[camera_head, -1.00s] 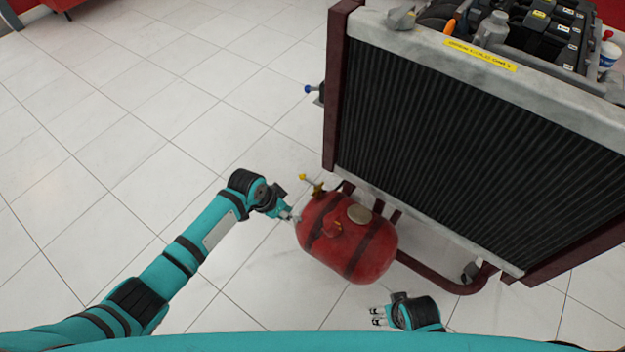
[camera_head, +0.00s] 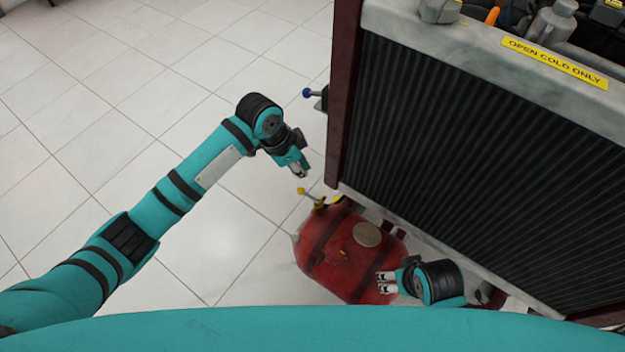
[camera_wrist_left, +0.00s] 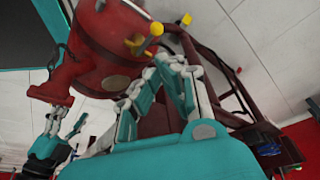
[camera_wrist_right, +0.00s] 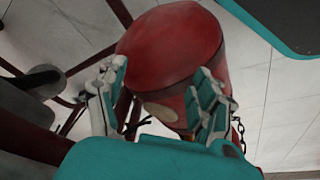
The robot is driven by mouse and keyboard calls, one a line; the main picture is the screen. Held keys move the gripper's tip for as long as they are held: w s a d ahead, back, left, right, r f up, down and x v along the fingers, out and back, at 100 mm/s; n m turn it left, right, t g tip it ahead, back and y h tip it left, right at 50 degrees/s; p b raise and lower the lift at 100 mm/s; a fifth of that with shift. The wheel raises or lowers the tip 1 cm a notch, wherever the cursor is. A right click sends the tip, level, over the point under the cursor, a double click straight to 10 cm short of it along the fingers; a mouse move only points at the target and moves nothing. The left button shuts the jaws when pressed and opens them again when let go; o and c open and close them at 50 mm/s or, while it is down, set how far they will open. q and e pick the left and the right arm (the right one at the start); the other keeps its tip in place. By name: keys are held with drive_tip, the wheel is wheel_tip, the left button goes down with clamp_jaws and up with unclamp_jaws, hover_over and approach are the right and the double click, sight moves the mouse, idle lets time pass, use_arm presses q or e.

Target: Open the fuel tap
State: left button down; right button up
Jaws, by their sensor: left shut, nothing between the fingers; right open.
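The red fuel tank (camera_head: 335,262) lies low beside the radiator frame. A tap with a yellow handle (camera_head: 303,191) and a brass body (camera_head: 320,203) is on its upper left end. My right gripper (camera_head: 382,282) is open at the tank's near right side. In the right wrist view the tank (camera_wrist_right: 170,45) is beyond its spread fingers.
The radiator (camera_head: 470,160) in its dark red frame (camera_head: 345,90) stands to the right, close to both grippers. A blue-ended tap (camera_head: 307,93) sticks out from its left side. The tiled floor (camera_head: 120,120) on the left is clear.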

sight(309, 196)
use_arm(q)
drive_tip(key=shift+f, duration=0.1)
drive_tip(key=shift+f, duration=0.3)
use_arm(e)
drive_tip(key=shift+r, duration=0.2)
use_arm(q)
drive_tip(key=b+x, duration=0.3)
drive_tip(key=x, duration=0.6)
use_arm(e)
drive_tip(key=v, duration=0.6)
drive_tip(key=shift+r+t, duration=0.25)
drive_tip(key=shift+t, duration=0.05)
use_arm(q)
drive_tip(key=shift+w+d, duration=0.15)
use_arm(e)
drive_tip(key=shift+d+r, duration=0.1)
drive_tip(key=shift+d, duration=0.05)
use_arm(q)
drive_tip(key=shift+n, duration=0.5)
use_arm(e)
drive_tip(key=shift+s+r, duration=0.35)
drive_tip(key=shift+s, duration=0.15)
